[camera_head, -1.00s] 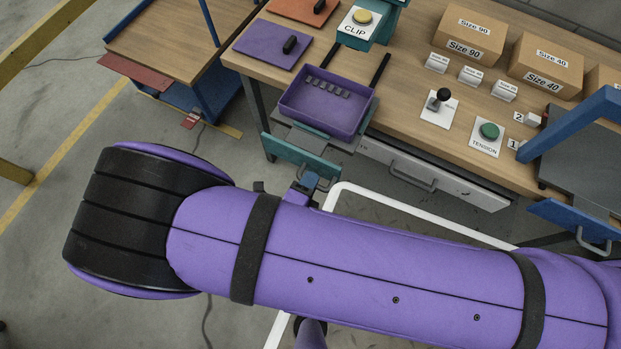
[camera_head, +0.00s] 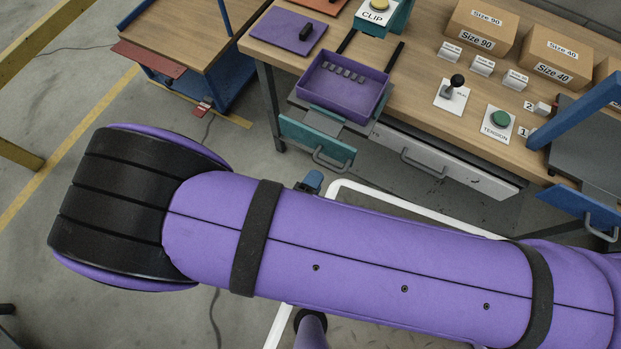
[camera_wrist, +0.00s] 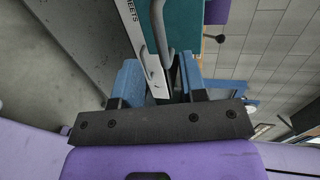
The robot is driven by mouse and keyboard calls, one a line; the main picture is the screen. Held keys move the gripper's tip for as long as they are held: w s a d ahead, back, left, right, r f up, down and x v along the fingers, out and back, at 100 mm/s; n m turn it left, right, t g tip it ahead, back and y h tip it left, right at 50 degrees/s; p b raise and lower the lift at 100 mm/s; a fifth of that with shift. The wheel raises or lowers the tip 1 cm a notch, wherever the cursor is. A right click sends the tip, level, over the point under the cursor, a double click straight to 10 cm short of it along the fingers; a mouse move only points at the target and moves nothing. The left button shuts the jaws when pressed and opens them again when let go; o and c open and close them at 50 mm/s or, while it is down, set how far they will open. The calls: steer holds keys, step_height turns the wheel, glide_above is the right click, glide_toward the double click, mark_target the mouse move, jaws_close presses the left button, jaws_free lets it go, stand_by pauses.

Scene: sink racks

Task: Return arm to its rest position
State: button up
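My purple arm (camera_head: 350,245) stretches across the lower part of the head view, in front of the workbench. My gripper (camera_wrist: 160,80) shows in the wrist view with its two blue fingers apart. No object is visibly held; a grey handle (camera_wrist: 158,35) shows past the gap. In the head view only a small blue part of my gripper (camera_head: 313,180) shows above the arm, and the rest is hidden. It is below the teal drawer front (camera_head: 302,138) and looks apart from it.
The wooden workbench (camera_head: 415,100) carries a purple tray (camera_head: 345,105) with small dark clips, cardboard boxes (camera_head: 483,28), a lever (camera_head: 452,90) and a green button (camera_head: 500,119). A white-fronted drawer (camera_head: 440,162) is beside the teal one.

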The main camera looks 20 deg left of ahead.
steer(key=shift+s+r, duration=0.1)
steer(key=shift+s, duration=0.25)
steer(key=shift+a, duration=0.1)
